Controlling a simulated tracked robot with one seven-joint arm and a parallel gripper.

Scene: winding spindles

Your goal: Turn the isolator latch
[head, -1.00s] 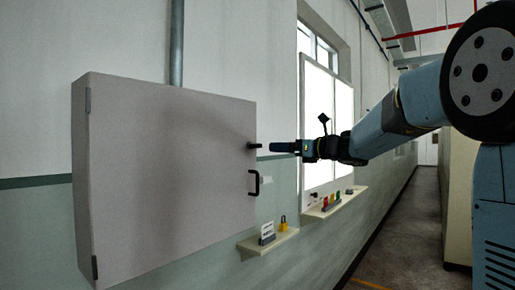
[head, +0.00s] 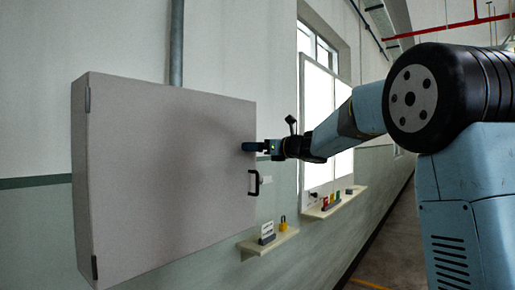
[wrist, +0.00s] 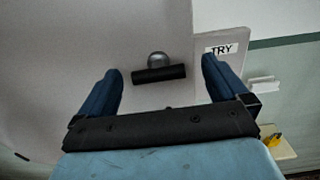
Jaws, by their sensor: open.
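The isolator latch (wrist: 158,75) is a short black bar on a round grey hub, on the door of a grey cabinet (head: 165,185). In the wrist view the bar lies nearly level, tilted slightly. My gripper (wrist: 160,68) is open, with one blue finger to the left of the bar and one to the right, a visible gap on each side. In the head view my gripper (head: 250,147) is at the cabinet's right edge and hides the latch. I cannot tell how deep the fingertips reach around it.
A black door handle (head: 254,183) sits just below the gripper. A "TRY" label (wrist: 221,49) is right of the latch. A small shelf (head: 270,245) holds a sign and a yellow padlock (head: 283,224). Another shelf (head: 328,207) carries coloured items. The aisle at right is open.

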